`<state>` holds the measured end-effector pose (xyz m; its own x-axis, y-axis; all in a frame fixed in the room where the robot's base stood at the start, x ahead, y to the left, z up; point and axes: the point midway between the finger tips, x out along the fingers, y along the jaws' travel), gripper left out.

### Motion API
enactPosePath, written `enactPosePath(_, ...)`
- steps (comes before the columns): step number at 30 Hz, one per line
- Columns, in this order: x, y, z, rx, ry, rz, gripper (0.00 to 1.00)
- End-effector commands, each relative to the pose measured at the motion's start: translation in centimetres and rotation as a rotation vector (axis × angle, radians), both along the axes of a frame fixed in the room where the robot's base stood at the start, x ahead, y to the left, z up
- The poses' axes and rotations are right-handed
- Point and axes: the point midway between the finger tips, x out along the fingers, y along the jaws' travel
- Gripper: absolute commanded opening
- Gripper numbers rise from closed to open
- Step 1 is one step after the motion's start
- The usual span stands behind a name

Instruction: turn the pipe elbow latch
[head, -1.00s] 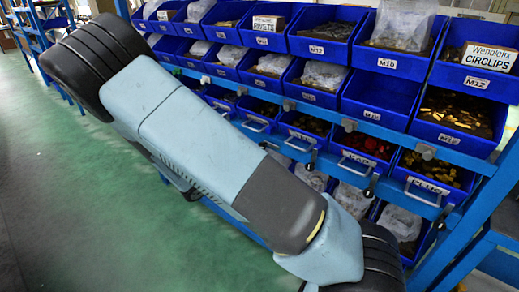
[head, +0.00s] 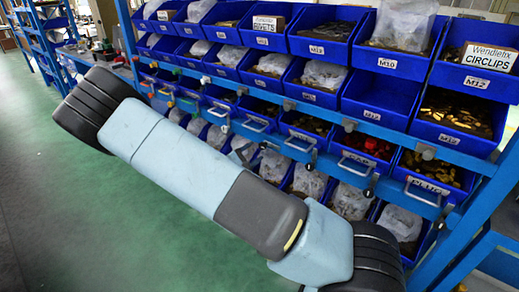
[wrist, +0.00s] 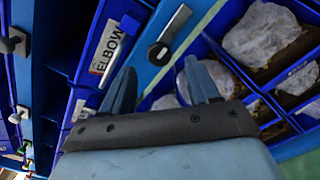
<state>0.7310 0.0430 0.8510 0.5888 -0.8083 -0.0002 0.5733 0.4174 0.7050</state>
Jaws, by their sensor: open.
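In the head view my arm crosses in front of the rack, and I cannot clearly make out my gripper or this latch.
Blue bins (head: 375,112) of bagged and loose parts fill the rack, with more latches along its rails. In the wrist view bagged parts (wrist: 262,35) lie at the right and another latch (wrist: 14,43) at the left. The green floor (head: 70,200) at the left is clear.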

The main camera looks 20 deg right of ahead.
Motion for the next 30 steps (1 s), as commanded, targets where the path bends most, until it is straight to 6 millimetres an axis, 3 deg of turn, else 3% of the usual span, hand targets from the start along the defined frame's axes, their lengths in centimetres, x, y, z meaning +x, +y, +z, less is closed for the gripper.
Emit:
enactPosePath(9, 2.3, -3.3, 0.0, -0.001, 0.000, -0.002, 0.60)
enactPosePath(21, 2.7, -3.8, 0.0, 0.000, 0.000, -0.001, 0.60)
enactPosePath(30, 2.7, -3.8, 0.0, 0.000, 0.000, -0.001, 0.34)
